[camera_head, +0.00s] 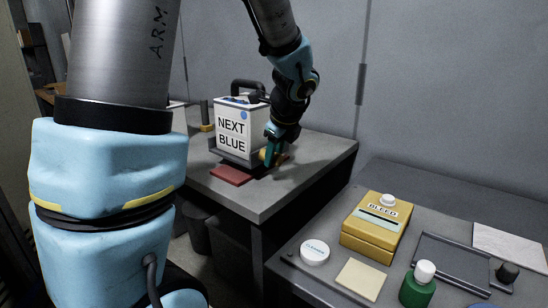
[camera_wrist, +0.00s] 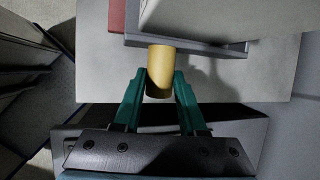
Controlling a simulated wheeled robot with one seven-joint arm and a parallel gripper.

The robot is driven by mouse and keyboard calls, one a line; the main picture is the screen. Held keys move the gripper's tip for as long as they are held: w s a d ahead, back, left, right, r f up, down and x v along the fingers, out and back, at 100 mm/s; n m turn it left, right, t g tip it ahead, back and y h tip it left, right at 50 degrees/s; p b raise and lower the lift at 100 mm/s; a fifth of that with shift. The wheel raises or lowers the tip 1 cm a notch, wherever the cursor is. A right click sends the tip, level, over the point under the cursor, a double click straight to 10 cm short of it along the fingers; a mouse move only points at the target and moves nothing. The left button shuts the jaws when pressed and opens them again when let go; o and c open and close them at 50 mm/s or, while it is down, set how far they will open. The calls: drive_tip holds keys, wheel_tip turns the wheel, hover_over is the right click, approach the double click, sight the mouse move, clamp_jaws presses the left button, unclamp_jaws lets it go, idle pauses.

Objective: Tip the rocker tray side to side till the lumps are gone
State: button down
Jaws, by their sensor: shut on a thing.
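My gripper (camera_head: 272,150) reaches down to the right side of a grey tray (camera_head: 232,159) on the far table. In the wrist view its two green fingers (camera_wrist: 159,95) are closed on a yellow cylindrical handle (camera_wrist: 161,62), one on each side. The handle also shows as a small yellow patch in the head view (camera_head: 263,155). The handle sits against the tray's grey edge (camera_wrist: 192,46). A white box (camera_head: 232,128) labelled "NEXT BLUE" stands in or just behind the tray and hides most of it. I see no lumps; the tray's inside is hidden.
A red pad (camera_head: 231,175) lies at the tray's front left. The near table holds a yellow box (camera_head: 371,238) marked "BLEED", a green bottle (camera_head: 416,290), a round white lid (camera_head: 315,252) and a dark tray (camera_head: 452,262). The far table's front right is clear.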

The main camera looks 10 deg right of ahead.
sight(278, 162)
drive_tip(key=shift+s+d+f+t+y+b, duration=0.1)
drive_tip(key=shift+f+t+y+b, duration=0.2)
drive_tip(key=shift+f+b, duration=0.7)
drive_tip(key=shift+s+d+f+t+y+b, duration=0.1)
drive_tip(key=shift+f+t+y+b, duration=0.2)
drive_tip(key=shift+b, duration=1.25)
drive_tip(key=shift+f+t+b, duration=0.3)
drive_tip(key=shift+b, duration=0.65)
drive_tip(key=shift+r, duration=0.1)
drive_tip(key=shift+c, duration=2.3)
unclamp_jaws()
drive_tip(key=shift+r, duration=0.1)
drive_tip(key=v, duration=1)
drive_tip(key=shift+s+d+r+p, duration=0.2)
drive_tip(key=shift+s+d+p, duration=0.05)
drive_tip(key=shift+s+p, duration=0.1)
drive_tip(key=shift+c, duration=0.3)
